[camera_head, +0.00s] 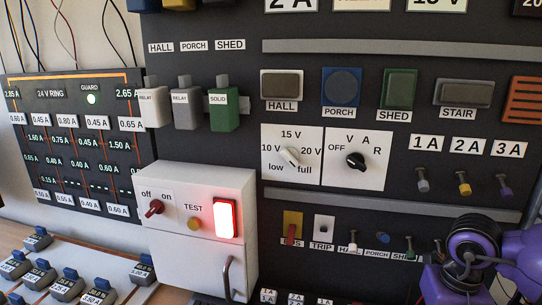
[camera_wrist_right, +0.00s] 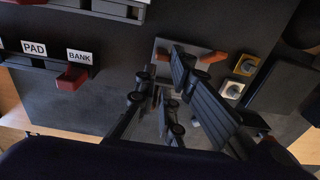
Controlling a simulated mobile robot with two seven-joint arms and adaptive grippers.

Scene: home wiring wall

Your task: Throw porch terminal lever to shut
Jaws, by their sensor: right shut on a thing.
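In the right wrist view a pale grey terminal block (camera_wrist_right: 196,60) carries an orange lever at its left (camera_wrist_right: 162,53) and another at its right (camera_wrist_right: 214,57). My right gripper (camera_wrist_right: 167,68) reaches onto the middle of this block, between the two orange levers. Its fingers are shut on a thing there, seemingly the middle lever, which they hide. I cannot read a label on the block. In the head view a small blue lever (camera_head: 383,238) stands above a PORCH label (camera_head: 377,254). My purple right arm shows at the lower right; its fingers are out of that view. My left gripper is not in view.
Right of the block are a yellow-edged socket (camera_wrist_right: 246,64) and a white one (camera_wrist_right: 232,90). A red handle (camera_wrist_right: 72,78) marked BANK sticks out at left. In the head view a white TEST box (camera_head: 190,250) with a lit red switch juts out from the dark panel.

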